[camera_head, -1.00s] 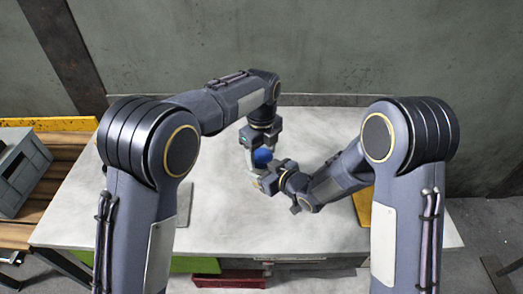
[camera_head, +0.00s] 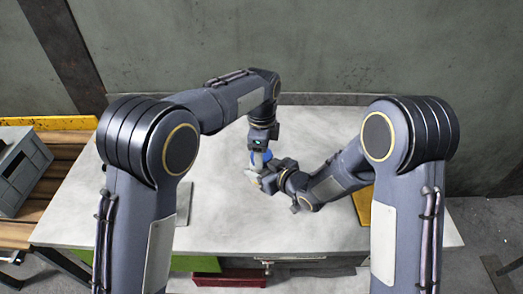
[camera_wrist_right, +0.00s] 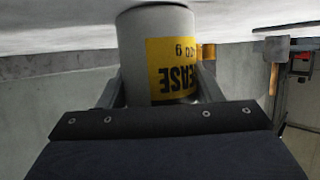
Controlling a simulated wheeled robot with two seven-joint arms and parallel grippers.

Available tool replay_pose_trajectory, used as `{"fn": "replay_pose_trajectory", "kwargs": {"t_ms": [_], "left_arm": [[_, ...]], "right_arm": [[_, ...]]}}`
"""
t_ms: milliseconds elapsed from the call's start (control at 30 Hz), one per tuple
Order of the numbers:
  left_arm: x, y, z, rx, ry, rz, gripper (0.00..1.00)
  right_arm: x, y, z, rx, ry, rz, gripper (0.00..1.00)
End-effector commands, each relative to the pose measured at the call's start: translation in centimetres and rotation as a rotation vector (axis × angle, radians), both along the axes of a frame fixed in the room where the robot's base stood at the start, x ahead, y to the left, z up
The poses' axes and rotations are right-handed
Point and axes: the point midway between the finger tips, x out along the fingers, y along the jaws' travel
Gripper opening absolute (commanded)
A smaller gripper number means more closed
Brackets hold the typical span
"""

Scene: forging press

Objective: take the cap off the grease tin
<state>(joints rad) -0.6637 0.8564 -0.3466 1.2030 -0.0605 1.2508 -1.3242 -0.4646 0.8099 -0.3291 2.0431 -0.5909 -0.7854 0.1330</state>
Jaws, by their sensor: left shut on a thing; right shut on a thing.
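The grease tin (camera_wrist_right: 150,30) is a pale grey cylinder with a yellow label reading GREASE, shown upside down in the right wrist view. My right gripper (camera_head: 260,180) is shut around the tin's body, with a finger on each side. In the head view the tin is small and mostly hidden by the grippers. The cap (camera_head: 266,156) is blue and partly hidden. My left gripper (camera_head: 259,159) comes down from above and is shut on the cap. I cannot tell whether the cap still touches the tin.
The pale table (camera_head: 330,235) is largely clear around the grippers. A yellow panel (camera_head: 363,205) lies at its right, partly behind my right arm. A grey bin (camera_head: 20,170) stands at the left. A red thing (camera_head: 230,279) shows below the front edge. The wall stands behind.

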Motion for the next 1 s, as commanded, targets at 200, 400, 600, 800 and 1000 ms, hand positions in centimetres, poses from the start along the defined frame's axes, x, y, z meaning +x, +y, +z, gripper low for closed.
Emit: {"fn": "replay_pose_trajectory", "kwargs": {"t_ms": [200,400,600,800,1000], "left_arm": [[0.0,0.0,0.0,0.0,-0.001,-0.002,0.75],[0.0,0.0,0.0,0.0,-0.001,-0.002,0.76],[0.0,0.0,1.2,-0.002,-0.002,-0.002,0.76],[0.1,0.0,3.8,-0.002,-0.003,-0.002,0.76],[0.0,0.0,4.5,-0.001,0.002,-0.015,0.72]], "right_arm": [[-0.1,0.0,-0.1,-0.002,0.003,0.001,0.0],[-0.1,0.0,-0.1,-0.002,0.003,0.001,0.0],[0.0,0.0,-0.1,-0.002,0.003,0.001,0.0],[-0.1,0.0,-0.1,-0.002,0.003,0.001,0.0],[-0.1,0.0,-0.1,-0.002,0.003,0.001,0.0]]}}
